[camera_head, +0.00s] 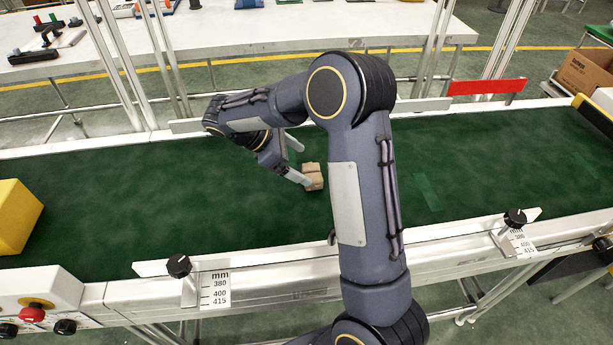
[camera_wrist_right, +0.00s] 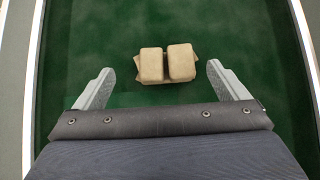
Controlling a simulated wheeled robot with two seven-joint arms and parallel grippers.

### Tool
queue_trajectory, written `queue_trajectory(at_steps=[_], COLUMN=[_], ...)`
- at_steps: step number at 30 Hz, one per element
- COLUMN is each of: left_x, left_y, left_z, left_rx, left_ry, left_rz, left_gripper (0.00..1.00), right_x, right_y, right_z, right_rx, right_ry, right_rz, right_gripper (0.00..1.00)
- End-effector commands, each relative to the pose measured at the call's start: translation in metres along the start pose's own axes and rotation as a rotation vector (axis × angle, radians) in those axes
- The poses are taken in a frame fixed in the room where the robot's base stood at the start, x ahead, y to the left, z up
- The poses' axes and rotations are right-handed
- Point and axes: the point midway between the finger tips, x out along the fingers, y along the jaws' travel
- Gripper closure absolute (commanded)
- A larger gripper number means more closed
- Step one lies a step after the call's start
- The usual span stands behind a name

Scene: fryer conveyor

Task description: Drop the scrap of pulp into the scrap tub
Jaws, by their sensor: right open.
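The scrap of pulp (camera_head: 313,177) is a small tan, two-lobed piece lying on the green conveyor belt near the middle of the head view. In the right wrist view the scrap (camera_wrist_right: 167,66) lies just ahead of the fingertips and between their lines, apart from both. My right gripper (camera_head: 297,162) is open beside the scrap, low over the belt; both its fingers also show in the right wrist view (camera_wrist_right: 160,80). The left gripper is not in view. I cannot make out a scrap tub for certain in either view.
The green belt (camera_head: 110,200) runs left to right between metal rails. A yellow block (camera_head: 15,215) stands at the left end. A control box with a red button (camera_head: 32,312) is at the lower left. A cardboard box (camera_head: 583,75) stands at the far right. A white table (camera_head: 250,30) is behind.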

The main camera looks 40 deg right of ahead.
Motion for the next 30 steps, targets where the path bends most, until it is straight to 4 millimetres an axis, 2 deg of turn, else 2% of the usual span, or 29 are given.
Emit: queue_trajectory(at_steps=[9,19,30], left_x=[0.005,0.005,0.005], left_y=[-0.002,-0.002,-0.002], left_z=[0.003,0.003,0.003], left_rx=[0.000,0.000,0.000], left_ry=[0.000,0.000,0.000], left_rz=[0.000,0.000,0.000], left_gripper=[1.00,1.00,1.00], right_x=[0.045,0.050,0.050], right_y=[-0.006,-0.005,-0.005], right_z=[-0.001,-0.001,-0.001], right_rx=[-0.001,-0.003,-0.003], right_ry=[0.000,0.001,0.001], right_rz=[-0.001,0.003,0.003], right_gripper=[0.06,0.08,0.56])
